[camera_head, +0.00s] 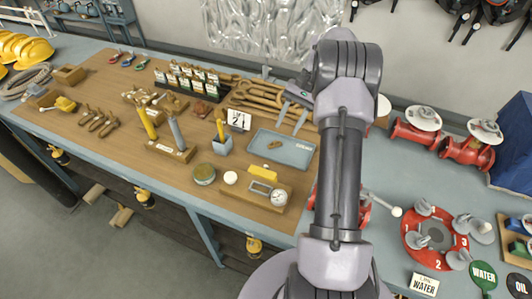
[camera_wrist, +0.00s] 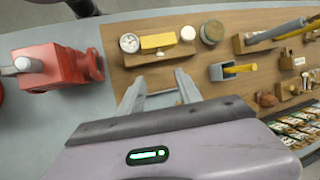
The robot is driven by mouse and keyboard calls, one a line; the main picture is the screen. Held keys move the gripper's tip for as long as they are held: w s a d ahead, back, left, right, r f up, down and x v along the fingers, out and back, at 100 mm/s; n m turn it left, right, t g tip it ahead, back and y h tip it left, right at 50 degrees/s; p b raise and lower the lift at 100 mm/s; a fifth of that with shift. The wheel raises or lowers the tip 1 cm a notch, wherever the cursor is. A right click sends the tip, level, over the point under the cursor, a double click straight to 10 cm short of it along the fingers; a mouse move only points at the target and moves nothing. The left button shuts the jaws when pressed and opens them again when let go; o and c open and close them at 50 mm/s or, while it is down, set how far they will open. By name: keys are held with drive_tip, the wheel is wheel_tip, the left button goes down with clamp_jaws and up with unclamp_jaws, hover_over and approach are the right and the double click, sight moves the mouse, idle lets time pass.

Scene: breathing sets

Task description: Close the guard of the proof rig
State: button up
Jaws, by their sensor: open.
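My gripper (camera_head: 291,116) is open and empty, above the far side of the bench near the grey tray; its two fingers stand apart in the wrist view (camera_wrist: 159,80). No part is clearly labelled as the proof rig or its guard. A wooden-based unit (camera_head: 246,199) carries a round dial gauge (camera_head: 278,198), a small framed window and a yellow block (camera_head: 263,173); it also shows in the wrist view (camera_wrist: 158,56). A red device with a ball-ended lever (camera_head: 397,211) is mostly hidden behind my arm. A red body (camera_wrist: 50,68) shows at left in the wrist view.
A grey tray (camera_head: 262,153) lies on the brown mat. Blocks holding yellow and grey rods (camera_head: 172,151), tools and small cards stand to its left. Red valves with white handwheels (camera_head: 470,153) and a red ring plate (camera_head: 412,228) are at right. My arm crosses the middle.

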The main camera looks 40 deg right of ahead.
approach(264, 174)
wheel_tip(264, 174, down, 9)
drive_tip(key=w, duration=0.3)
drive_tip(key=shift+s+a+r+b, duration=0.1)
drive_tip(key=shift+a+r+b, duration=0.05)
drive_tip(key=shift+r+b, duration=0.15)
clamp_jaws()
